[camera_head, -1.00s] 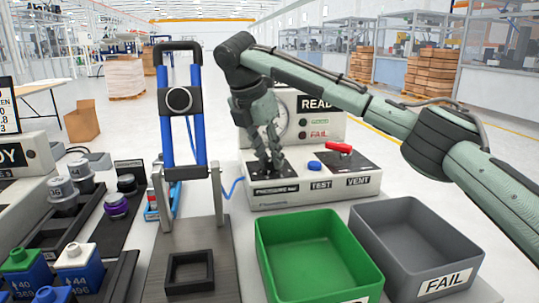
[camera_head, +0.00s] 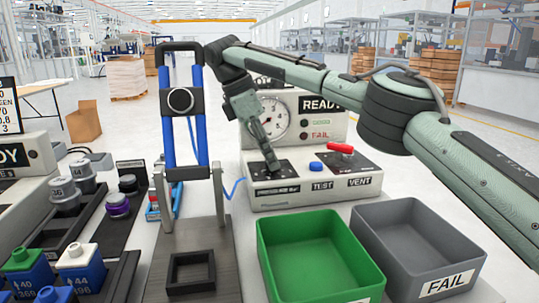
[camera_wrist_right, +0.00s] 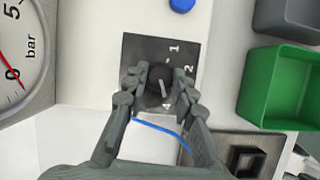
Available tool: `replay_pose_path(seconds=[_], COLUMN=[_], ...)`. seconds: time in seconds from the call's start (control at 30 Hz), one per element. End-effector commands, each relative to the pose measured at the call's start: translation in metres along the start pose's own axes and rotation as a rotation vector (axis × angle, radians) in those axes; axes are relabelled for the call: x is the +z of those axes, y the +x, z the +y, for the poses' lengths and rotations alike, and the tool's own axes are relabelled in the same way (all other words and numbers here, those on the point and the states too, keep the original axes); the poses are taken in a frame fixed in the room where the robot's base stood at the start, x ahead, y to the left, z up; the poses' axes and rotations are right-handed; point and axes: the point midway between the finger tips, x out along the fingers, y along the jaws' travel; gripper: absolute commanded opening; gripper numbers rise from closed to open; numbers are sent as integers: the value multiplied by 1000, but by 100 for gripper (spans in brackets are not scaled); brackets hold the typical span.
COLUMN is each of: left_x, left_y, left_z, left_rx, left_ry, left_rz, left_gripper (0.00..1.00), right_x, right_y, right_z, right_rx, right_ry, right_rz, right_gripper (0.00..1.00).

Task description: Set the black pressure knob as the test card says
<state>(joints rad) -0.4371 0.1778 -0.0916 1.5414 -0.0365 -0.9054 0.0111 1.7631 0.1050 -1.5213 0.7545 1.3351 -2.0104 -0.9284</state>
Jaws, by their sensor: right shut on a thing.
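The black pressure knob (camera_wrist_right: 160,78) sits on a dark square dial plate (camera_wrist_right: 134,48) of the test unit (camera_head: 312,198). White numbers, including 1 and 2, stand around it. A pale pointer mark shows on the knob; its exact setting is hard to read. My right gripper (camera_head: 271,166) reaches down to the plate. In the wrist view its fingers (camera_wrist_right: 160,84) close on the knob from both sides. In the head view the gripper hides the knob. My left gripper is not in view.
A blue button (camera_head: 315,166) and red vent lever (camera_head: 340,149) are right of the knob. Green (camera_head: 316,250) and grey (camera_head: 415,240) bins stand in front. A blue-posted press (camera_head: 183,150) stands left.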

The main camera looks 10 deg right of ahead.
Motion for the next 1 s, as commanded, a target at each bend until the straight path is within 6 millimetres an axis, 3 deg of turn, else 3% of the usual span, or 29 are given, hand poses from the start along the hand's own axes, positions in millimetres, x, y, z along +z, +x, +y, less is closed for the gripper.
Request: replay_pose_path(seconds=[0.63, 0.67, 0.7, 0.83, 1.0], left_x=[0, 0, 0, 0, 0], left_y=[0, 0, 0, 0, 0], left_z=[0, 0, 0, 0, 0], left_rx=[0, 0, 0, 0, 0], left_ry=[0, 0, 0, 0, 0], left_rz=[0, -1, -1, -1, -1], left_gripper=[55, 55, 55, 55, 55], right_x=[0, 0, 0, 0, 0], right_y=[0, 0, 0, 0, 0], right_z=[0, 0, 1, 0, 0], right_rx=[-19, -19, -19, -19, -19], right_ry=[49, 49, 49, 48, 48], right_rz=[1, 1, 1, 1, 1], right_gripper=[0, 27, 32, 47, 47])
